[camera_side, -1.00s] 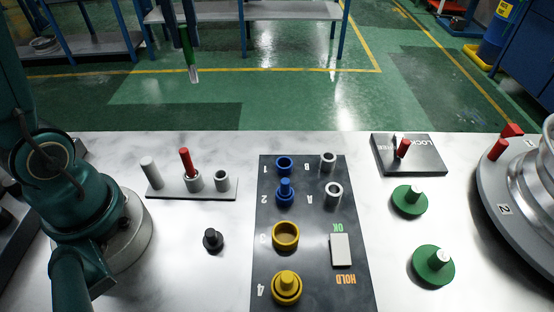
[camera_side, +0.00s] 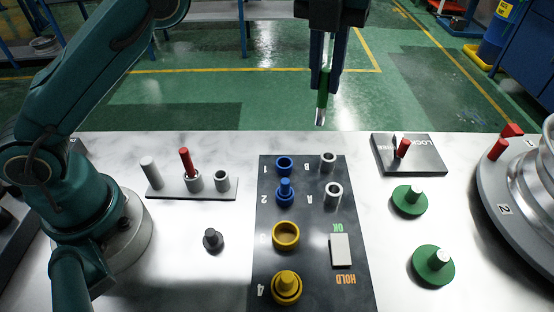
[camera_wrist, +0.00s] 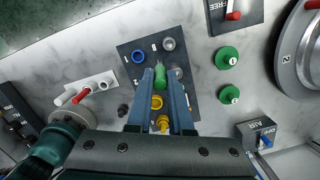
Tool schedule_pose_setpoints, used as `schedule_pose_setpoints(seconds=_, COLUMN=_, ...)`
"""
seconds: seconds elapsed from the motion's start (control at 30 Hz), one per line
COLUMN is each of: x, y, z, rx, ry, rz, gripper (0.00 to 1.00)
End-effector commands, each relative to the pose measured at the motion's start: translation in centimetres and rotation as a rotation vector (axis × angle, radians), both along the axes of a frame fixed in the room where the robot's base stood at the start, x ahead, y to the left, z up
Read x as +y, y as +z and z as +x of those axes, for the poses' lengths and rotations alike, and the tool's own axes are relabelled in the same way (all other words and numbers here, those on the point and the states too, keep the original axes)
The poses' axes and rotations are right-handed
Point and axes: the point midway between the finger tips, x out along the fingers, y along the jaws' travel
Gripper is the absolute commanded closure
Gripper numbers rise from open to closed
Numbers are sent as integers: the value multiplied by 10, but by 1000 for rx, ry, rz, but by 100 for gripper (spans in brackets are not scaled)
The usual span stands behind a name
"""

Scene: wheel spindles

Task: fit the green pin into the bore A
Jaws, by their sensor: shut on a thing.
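My gripper (camera_side: 325,84) is shut on the green pin (camera_side: 323,97), which points down with a bare metal lower end. In the wrist view the green pin (camera_wrist: 160,76) shows between the fingertips of my gripper (camera_wrist: 160,84). Bore A is the grey ring (camera_side: 333,193) beside the letter A on the dark plate (camera_side: 262,232); it looks empty. The pin is well above bore A and apart from it. In the wrist view the pin and fingers cover part of the plate.
Bore B (camera_side: 328,160) stands just behind A. Blue, yellow and white fixtures share the plate. A rack (camera_side: 205,192) with a red pin (camera_side: 186,162) stands left, a black knob (camera_side: 212,240) before it. Green discs (camera_side: 409,201) and a grey turntable (camera_side: 510,190) are right.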

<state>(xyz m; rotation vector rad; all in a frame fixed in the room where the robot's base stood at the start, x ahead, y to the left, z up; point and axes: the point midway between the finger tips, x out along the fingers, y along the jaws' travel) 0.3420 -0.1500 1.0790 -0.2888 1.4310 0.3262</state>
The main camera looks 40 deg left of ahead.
Motion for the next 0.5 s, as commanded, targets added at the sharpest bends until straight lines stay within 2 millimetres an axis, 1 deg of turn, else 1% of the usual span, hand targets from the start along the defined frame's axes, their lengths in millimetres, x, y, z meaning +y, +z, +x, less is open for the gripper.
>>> schedule_pose_setpoints(seconds=0.03, x=-11, y=-5, z=-2, rx=1, ry=-29, rz=0, gripper=100)
schedule_pose_setpoints(seconds=0.1, x=-24, y=-11, z=-4, rx=1, ry=-63, rz=0, gripper=100)
schedule_pose_setpoints(seconds=0.2, x=-37, y=-19, z=-8, rx=2, ry=-98, rz=1, gripper=100)
schedule_pose_setpoints(seconds=0.5, x=-55, y=-32, z=-17, rx=0, ry=-150, rz=0, gripper=100)
